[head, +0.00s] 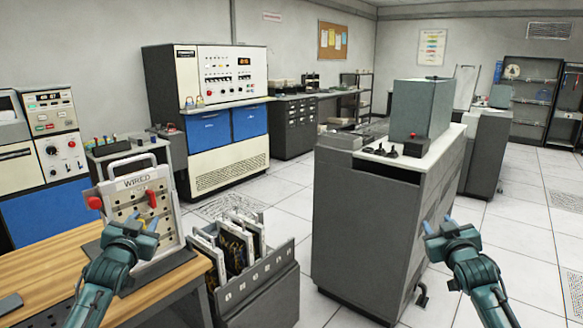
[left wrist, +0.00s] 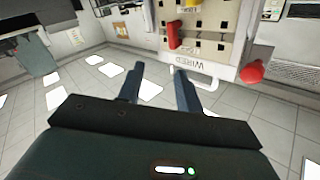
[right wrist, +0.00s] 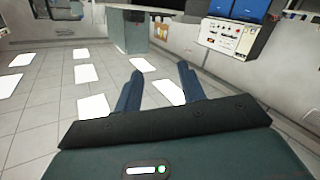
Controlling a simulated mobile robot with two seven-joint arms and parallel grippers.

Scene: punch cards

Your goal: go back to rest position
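My left gripper (head: 133,231) is in front of the panel marked WIRED (head: 158,205), over the wooden table. In the left wrist view its two fingers (left wrist: 157,85) stand apart with nothing between them. The panel also shows in the left wrist view (left wrist: 212,48), upside down, beyond the fingers. My right gripper (head: 446,232) is in front of the large grey machine at the right of the head view. In the right wrist view its fingers (right wrist: 157,88) are apart and empty.
The wooden table (head: 60,262) fills the lower left. A grey bin (head: 265,295) with several upright panels stands beside it. The grey machine (head: 365,225) stands between the arms. Open tiled floor (head: 525,250) lies to the right.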

